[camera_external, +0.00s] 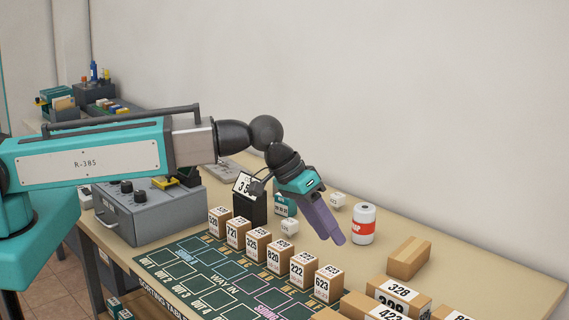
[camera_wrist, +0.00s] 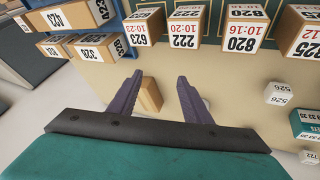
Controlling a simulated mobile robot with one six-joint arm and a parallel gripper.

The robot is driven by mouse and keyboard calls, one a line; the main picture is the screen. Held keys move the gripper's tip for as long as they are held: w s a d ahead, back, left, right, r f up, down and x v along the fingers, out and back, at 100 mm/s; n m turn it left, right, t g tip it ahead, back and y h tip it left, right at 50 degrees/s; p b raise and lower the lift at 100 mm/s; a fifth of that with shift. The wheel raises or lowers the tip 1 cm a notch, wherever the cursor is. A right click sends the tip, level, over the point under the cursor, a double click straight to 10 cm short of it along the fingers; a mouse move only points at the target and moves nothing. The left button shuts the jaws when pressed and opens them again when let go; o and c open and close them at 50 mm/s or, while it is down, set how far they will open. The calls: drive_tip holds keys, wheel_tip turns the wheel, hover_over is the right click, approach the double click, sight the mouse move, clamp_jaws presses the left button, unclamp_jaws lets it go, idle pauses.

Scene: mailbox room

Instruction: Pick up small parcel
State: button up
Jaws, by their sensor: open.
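Several small numbered parcels (camera_external: 279,256) stand upright in a row along the far edge of the sorting mat. They also show at the top of the wrist view, among them the parcel marked 222 (camera_wrist: 185,27). A plain brown parcel (camera_external: 408,258) lies on the bare table to the right of my gripper (camera_external: 335,239). A plain brown box (camera_wrist: 151,95) appears between my fingers in the wrist view, partly hidden by the left finger. My gripper (camera_wrist: 158,78) is open and empty, tilted down above the table, behind the row. The pictures do not say which parcel is meant.
Larger parcels (camera_external: 398,299) fill the near right. A grey box (camera_external: 150,207) stands left.

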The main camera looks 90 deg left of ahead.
drive_tip(key=s+a+r+n+g+p, duration=0.15)
drive_tip(key=s+a+g+p, duration=0.25)
drive_tip(key=s+a, duration=0.9)
drive_tip(key=n+g+p, duration=0.1)
drive_tip(key=g+p, duration=0.2)
approach(222, 210)
drive_tip(key=r, duration=0.1)
drive_tip(key=shift+a+h, duration=0.4)
drive_tip(key=shift+a, duration=0.1)
drive_tip(key=shift+s+d+f+b, duration=0.15)
drive_tip(key=shift+f+b, duration=0.85)
drive_tip(key=shift+f, duration=0.4)
drive_tip(key=shift+s+d+f+b, duration=0.2)
drive_tip(key=shift+f+b, duration=0.75)
drive_tip(key=shift+f, duration=0.45)
drive_tip(key=shift+s+d+f+b, duration=0.1)
drive_tip(key=shift+d+f+b, duration=0.05)
drive_tip(key=shift+f+b, duration=1.1)
drive_tip(key=shift+f, duration=0.2)
drive_tip(key=shift+s+d+f+b, duration=0.1)
drive_tip(key=shift+d+f+b, duration=0.05)
drive_tip(key=shift+f+b, duration=1)
drive_tip(key=shift+d+f+b, duration=0.15)
drive_tip(key=shift+f+b, duration=0.65)
drive_tip(key=shift+f, duration=0.65)
